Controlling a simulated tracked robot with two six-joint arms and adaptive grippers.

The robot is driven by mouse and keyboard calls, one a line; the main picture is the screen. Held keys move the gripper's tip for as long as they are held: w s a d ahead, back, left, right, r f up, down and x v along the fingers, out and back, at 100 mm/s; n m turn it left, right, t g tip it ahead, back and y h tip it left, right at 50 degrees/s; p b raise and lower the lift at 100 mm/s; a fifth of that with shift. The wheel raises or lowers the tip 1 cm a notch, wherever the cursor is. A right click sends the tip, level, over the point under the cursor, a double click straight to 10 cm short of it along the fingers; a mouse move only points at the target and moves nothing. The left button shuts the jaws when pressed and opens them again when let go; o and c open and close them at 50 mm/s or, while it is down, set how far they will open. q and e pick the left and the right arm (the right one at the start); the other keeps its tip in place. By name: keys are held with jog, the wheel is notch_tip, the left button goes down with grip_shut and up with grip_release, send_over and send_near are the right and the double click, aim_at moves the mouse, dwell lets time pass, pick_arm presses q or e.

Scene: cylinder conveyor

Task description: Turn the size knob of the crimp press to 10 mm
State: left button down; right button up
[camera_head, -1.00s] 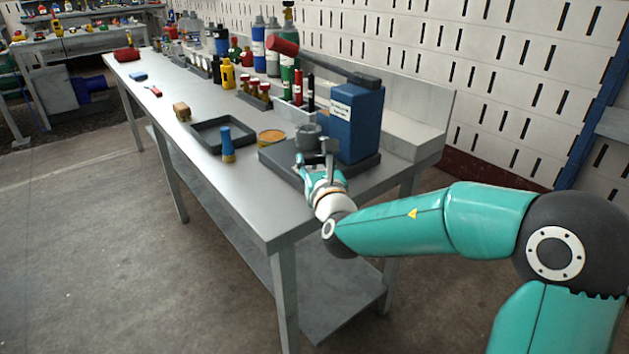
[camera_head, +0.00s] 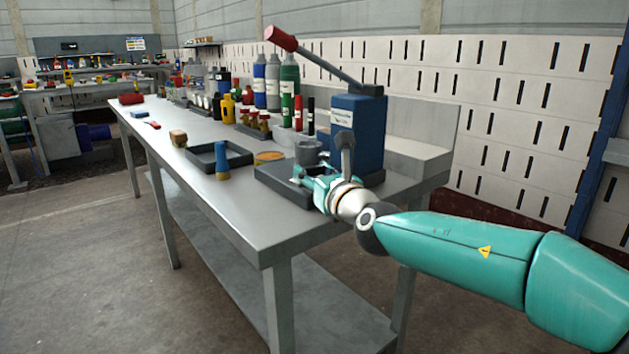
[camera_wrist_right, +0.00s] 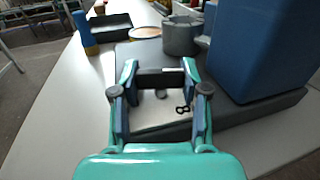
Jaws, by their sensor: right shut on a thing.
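The crimp press is a blue block (camera_head: 357,130) with a white label on a dark grey base (camera_head: 272,176). A grey round cup-like part (camera_head: 307,152) stands on the base beside the block. My right gripper (camera_head: 312,180) is at the front of the base. In the right wrist view its fingers (camera_wrist_right: 160,77) are shut on a dark bar, which looks like the size knob (camera_wrist_right: 160,72). A pale plate (camera_wrist_right: 152,112) with a black "8" shows between the fingers. The knob's pointer and the other marks are hidden. My left gripper is not in view.
A lever with a red handle (camera_head: 281,39) slopes up from the press top. A blue and yellow cylinder (camera_head: 222,160), a dark tray (camera_head: 205,160) and an orange-topped round dish (camera_head: 269,156) are left of the press. Bottles (camera_head: 289,82) stand behind. The table's front is clear.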

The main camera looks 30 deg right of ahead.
jog(key=o, duration=1.2)
jog(key=shift+c, duration=0.2)
jog(key=s+a, duration=0.2)
jog(key=s, duration=0.9)
jog(key=shift+s, duration=0.4)
